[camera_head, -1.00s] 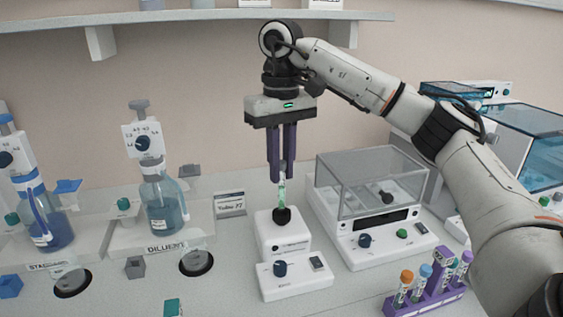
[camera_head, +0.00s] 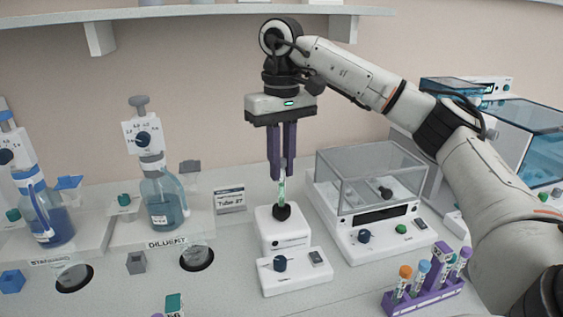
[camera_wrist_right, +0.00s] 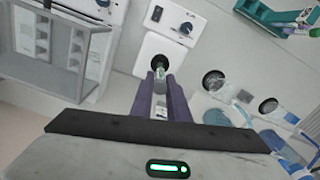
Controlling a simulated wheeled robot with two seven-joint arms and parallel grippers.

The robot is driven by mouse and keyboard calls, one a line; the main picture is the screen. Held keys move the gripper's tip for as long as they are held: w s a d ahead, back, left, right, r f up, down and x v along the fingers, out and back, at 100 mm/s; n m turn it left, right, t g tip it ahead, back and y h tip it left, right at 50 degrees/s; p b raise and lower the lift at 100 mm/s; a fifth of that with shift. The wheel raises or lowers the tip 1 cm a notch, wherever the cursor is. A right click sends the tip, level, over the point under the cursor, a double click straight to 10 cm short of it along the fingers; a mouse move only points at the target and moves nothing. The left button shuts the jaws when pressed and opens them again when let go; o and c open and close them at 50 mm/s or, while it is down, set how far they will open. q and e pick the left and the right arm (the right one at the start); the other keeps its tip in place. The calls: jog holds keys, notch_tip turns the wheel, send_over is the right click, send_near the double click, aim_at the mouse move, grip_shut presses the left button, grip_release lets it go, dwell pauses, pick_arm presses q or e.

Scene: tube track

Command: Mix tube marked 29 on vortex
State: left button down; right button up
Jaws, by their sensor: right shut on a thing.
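My right gripper (camera_head: 282,177) points straight down over the vortex mixer (camera_head: 284,232), a white unit with a black cup and a dark knob. It is shut on a slim clear tube with green in it (camera_head: 282,190). The tube is upright, with its lower end at the black cup (camera_head: 282,211); I cannot tell how firmly it presses there. The tube also shows between the fingers in the right wrist view (camera_wrist_right: 160,68). Its marking is too small to read. My left gripper is not in view.
A balance with a glass cover (camera_head: 370,185) stands just right of the mixer. A purple rack (camera_head: 425,296) with several capped tubes is at the front right. A diluent bottle (camera_head: 163,205) stands left, and a small sign (camera_head: 230,198) stands behind the mixer.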

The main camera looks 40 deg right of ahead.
aim_at(282, 186)
jog(key=shift+f, duration=1.2)
dwell(6.8)
